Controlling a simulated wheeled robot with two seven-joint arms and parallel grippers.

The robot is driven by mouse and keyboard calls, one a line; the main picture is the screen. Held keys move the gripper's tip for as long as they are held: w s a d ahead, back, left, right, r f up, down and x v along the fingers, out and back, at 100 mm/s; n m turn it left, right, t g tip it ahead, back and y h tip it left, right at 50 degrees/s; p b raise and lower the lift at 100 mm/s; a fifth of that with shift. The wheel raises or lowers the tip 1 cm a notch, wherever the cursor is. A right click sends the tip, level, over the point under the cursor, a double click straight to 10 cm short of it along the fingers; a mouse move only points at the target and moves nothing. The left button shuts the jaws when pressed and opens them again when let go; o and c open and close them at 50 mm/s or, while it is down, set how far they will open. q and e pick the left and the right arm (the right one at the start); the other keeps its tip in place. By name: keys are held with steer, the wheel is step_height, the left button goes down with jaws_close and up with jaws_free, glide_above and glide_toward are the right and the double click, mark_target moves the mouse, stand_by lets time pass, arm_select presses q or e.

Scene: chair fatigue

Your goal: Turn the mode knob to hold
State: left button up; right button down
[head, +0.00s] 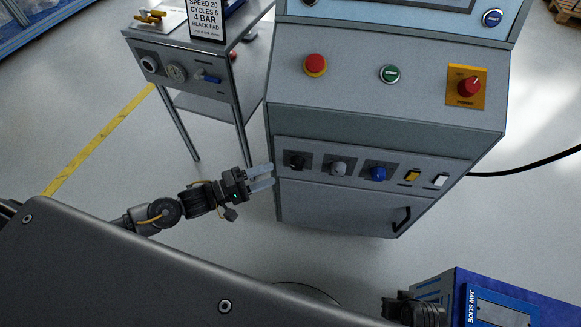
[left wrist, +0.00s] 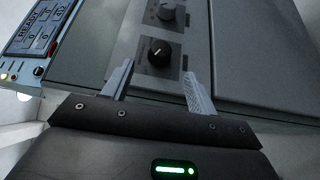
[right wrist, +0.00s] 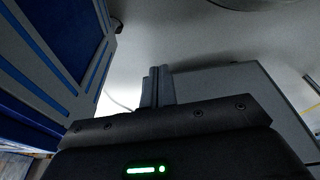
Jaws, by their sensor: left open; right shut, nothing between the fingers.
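The grey machine's lower front panel carries a row of three knobs: a black knob (head: 297,162), a grey knob (head: 338,168) and a blue knob (head: 378,173). Their labels are too small to read, so I cannot tell which is the mode knob. My left gripper (head: 273,176) is open, just left of the black knob in the head view. In the left wrist view the black knob (left wrist: 159,52) lies ahead, between the directions of the two fingers and apart from them, with the grey knob (left wrist: 167,12) beyond. My right gripper (right wrist: 157,88) is shut and empty.
A yellow switch (head: 411,177) and a white switch (head: 440,181) sit right of the knobs. Above are a red button (head: 316,65), a green button (head: 390,74) and a red power switch (head: 469,87). A side cart (head: 190,60) stands left; a blue unit (head: 500,298) is lower right.

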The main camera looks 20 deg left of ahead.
mark_target(291, 167)
arm_select(q)
steer(key=x, duration=0.7)
steer(key=shift+w, duration=0.1)
steer(key=shift+d, duration=0.15)
arm_select(e)
steer(key=shift+r, duration=0.45)
arm_select(q)
steer(key=shift+c, duration=0.4)
